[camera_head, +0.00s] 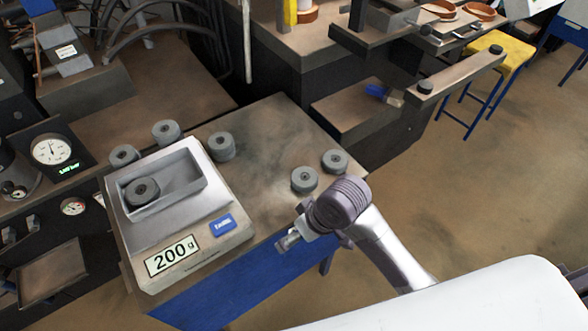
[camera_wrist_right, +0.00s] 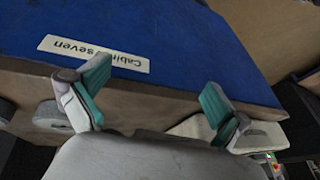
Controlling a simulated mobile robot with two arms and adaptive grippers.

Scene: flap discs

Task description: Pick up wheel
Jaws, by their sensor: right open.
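Several grey wheels are in the head view. Two stand close together near the right edge of the cabinet top, the nearer wheel (camera_head: 304,179) and the farther wheel (camera_head: 335,161). Three more, a wheel (camera_head: 221,146), a wheel (camera_head: 166,131) and a wheel (camera_head: 123,157), stand behind the scale. Another wheel (camera_head: 142,191) lies in the scale's tray (camera_head: 199,197). My right gripper (camera_head: 287,242) is in front of the two right wheels, by the cabinet's front edge. In the wrist view it (camera_wrist_right: 156,90) is open with nothing between its fingers. My left gripper is not in view.
The scale (camera_head: 205,246) reads 200 g and fills the left of the cabinet top (camera_head: 268,142). The blue cabinet front (camera_wrist_right: 180,40) with a "seven" label (camera_wrist_right: 93,53) faces the wrist camera. A dark bench (camera_head: 370,127) stands behind at right. The cabinet top's middle is clear.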

